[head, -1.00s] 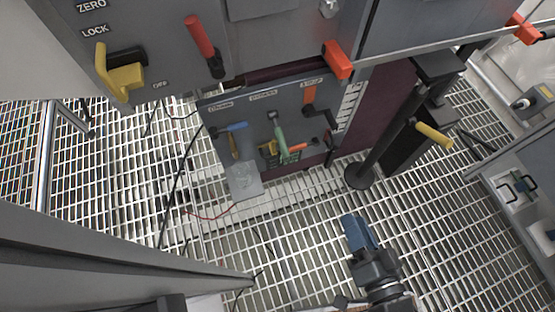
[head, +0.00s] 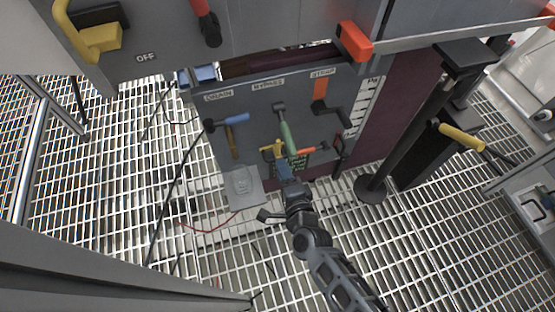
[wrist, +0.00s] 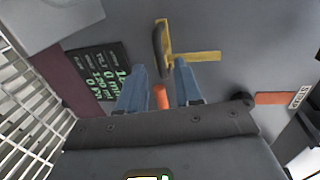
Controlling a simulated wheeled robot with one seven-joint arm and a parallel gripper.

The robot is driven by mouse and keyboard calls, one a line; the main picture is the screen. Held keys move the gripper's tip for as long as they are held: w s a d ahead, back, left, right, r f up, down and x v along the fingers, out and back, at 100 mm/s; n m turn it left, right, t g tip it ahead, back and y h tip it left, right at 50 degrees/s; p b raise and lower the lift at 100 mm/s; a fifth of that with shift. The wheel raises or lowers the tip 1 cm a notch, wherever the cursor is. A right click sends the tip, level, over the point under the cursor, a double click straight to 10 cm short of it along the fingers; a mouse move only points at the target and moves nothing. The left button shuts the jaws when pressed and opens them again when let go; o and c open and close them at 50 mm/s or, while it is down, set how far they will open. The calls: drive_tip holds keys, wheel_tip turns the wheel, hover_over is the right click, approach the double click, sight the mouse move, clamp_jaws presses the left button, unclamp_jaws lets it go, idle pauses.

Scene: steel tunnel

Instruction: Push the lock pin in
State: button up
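I cannot tell for sure which part is the lock pin. A small yellow T-shaped part (head: 272,150) is on the lower grey panel (head: 240,105), beside a red-orange handle (head: 305,150). The yellow part also shows in the wrist view (wrist: 195,56), just beyond my fingertips. My gripper (head: 284,171) is at the lower part of this panel, just below the yellow part. In the wrist view its two blue fingers (wrist: 161,80) are apart. An orange rounded end (wrist: 161,97) shows in the gap between them; contact cannot be told.
A green handle (head: 287,137), a blue handle (head: 236,119) and an orange strap lever (head: 320,90) are close by on the panel. A dark display with green writing (wrist: 97,72) is near the left finger. A black post (head: 405,130) stands to the right.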

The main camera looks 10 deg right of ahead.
drive_tip(key=shift+b+x, duration=0.85)
drive_tip(key=shift+x, duration=1.8)
drive_tip(key=shift+c, duration=0.3)
clamp_jaws()
